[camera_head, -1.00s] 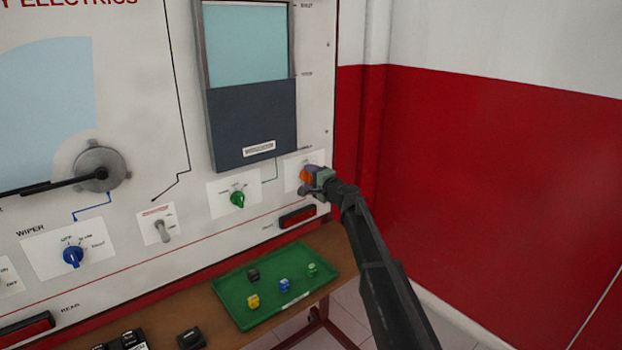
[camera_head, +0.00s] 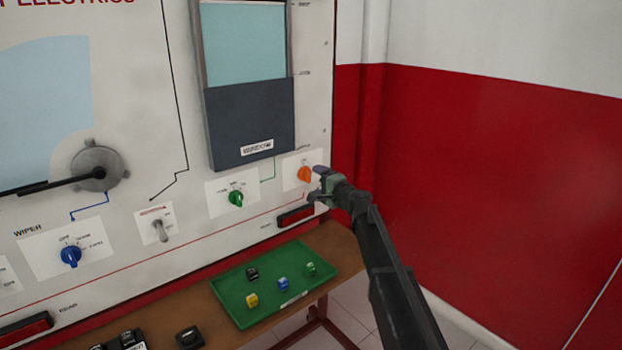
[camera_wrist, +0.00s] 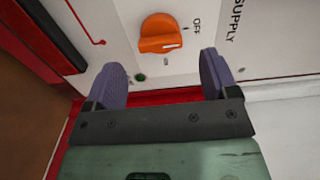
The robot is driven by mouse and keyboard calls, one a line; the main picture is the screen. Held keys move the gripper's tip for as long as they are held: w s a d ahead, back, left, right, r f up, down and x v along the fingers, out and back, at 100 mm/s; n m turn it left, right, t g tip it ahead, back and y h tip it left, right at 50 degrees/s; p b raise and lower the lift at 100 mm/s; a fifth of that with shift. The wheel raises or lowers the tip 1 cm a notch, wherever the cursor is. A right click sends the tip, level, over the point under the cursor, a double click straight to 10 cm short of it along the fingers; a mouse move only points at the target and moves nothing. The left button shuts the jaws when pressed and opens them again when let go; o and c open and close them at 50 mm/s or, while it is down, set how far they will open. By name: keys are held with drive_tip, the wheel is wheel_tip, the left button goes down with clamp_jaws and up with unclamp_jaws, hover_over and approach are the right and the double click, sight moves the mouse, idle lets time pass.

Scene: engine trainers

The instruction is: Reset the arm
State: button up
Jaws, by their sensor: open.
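My gripper (camera_head: 321,182) is open and empty in the head view, just right of and a little apart from the orange knob (camera_head: 304,174) on the panel's right edge. In the wrist view, my gripper (camera_wrist: 165,82) shows its two purple-grey fingers spread wide. The orange knob (camera_wrist: 160,33) sits ahead of and between the fingers there, untouched. Its plate reads "OFF" and "SUPPLY" beside it. My arm reaches up from the lower right of the head view.
The white panel also carries a green knob (camera_head: 236,198), a blue knob (camera_head: 71,256) and a toggle switch (camera_head: 161,231). Below, a green tray (camera_head: 235,287) with several small coloured cubes lies on a brown bench (camera_head: 335,243). The space by the red wall (camera_head: 500,190) is clear.

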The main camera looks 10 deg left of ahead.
drive_tip(key=v, duration=0.5)
drive_tip(key=shift+s+d, duration=0.25)
drive_tip(key=shift+s, duration=0.05)
